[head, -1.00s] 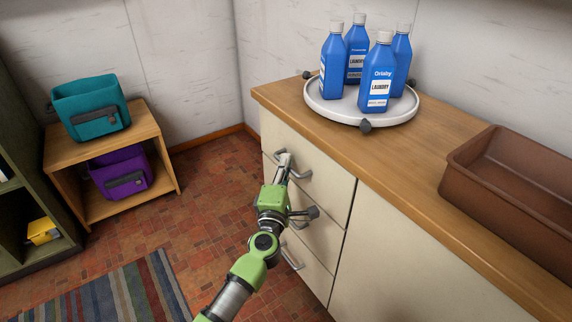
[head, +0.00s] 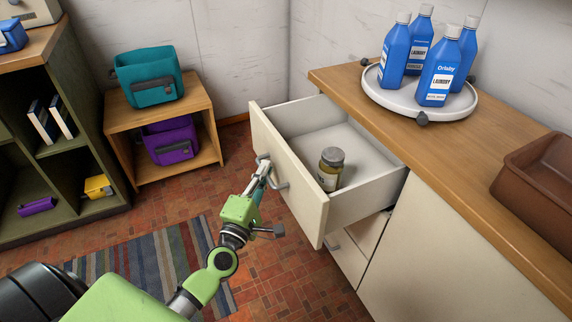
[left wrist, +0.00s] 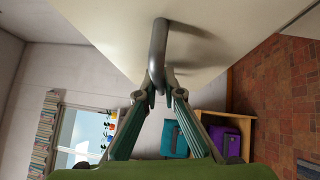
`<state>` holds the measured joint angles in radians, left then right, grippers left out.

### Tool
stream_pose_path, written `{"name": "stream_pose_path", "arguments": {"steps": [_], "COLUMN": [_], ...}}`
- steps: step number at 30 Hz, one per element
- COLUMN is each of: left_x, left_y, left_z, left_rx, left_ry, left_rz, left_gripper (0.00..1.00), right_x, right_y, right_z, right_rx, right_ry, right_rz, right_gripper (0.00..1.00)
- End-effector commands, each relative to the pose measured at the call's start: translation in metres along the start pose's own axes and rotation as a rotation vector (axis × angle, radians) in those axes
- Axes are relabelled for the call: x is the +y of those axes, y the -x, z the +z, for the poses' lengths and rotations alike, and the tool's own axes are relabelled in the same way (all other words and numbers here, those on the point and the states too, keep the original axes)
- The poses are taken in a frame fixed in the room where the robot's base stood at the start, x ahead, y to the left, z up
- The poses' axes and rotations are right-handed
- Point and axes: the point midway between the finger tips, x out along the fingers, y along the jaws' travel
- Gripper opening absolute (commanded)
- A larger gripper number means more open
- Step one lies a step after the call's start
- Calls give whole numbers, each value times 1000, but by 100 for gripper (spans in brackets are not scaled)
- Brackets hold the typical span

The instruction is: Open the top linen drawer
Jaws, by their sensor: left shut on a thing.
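The top linen drawer (head: 285,165) is pulled well out of the cream cabinet in the head view. A jar with a grey lid (head: 331,168) stands upright inside it. My left gripper (head: 264,168) is at the drawer front, shut on the grey bar handle (head: 278,178). The left wrist view shows the handle (left wrist: 158,50) between the fingertips (left wrist: 160,92). My right gripper does not show in either view.
A white round tray (head: 385,99) with several blue laundry bottles stands on the wooden counter (head: 470,140), left of a brown bin (head: 540,185). Lower drawers (head: 350,258) are shut. Floor before the cabinet is clear; a striped rug (head: 150,255) lies there.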

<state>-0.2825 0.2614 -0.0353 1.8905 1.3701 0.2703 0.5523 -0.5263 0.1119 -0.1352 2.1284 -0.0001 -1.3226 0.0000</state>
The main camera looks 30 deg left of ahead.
Motion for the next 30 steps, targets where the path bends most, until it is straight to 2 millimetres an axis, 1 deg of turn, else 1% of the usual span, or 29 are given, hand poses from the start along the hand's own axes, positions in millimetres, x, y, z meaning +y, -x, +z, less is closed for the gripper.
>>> {"name": "stream_pose_path", "arguments": {"steps": [1, 3, 9, 14, 23, 24, 26, 30], "left_x": [-2, 0, 4, 5, 5, 5, 5, 6], "left_y": [8, 14, 26, 29, 29, 29, 29, 28], "left_z": [-6, -12, -24, -27, -27, -27, -27, -28], "left_rx": [-3, -4, -3, -3, -3, -3, -3, -2], "left_ry": [-2, -3, 0, 2, 2, 2, 2, 1], "left_rz": [-6, -6, -5, -5, -5, -5, -5, -3], "left_gripper": [0, 0, 0, 0, 0, 10, 26, 26], "right_x": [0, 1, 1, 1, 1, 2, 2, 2], "right_y": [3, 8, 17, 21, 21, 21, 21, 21], "right_z": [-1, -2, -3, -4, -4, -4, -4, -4], "right_rx": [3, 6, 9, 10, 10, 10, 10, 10], "right_ry": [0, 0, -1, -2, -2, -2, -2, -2], "right_rz": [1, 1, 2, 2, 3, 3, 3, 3], "right_gripper": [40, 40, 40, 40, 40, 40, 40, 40]}}
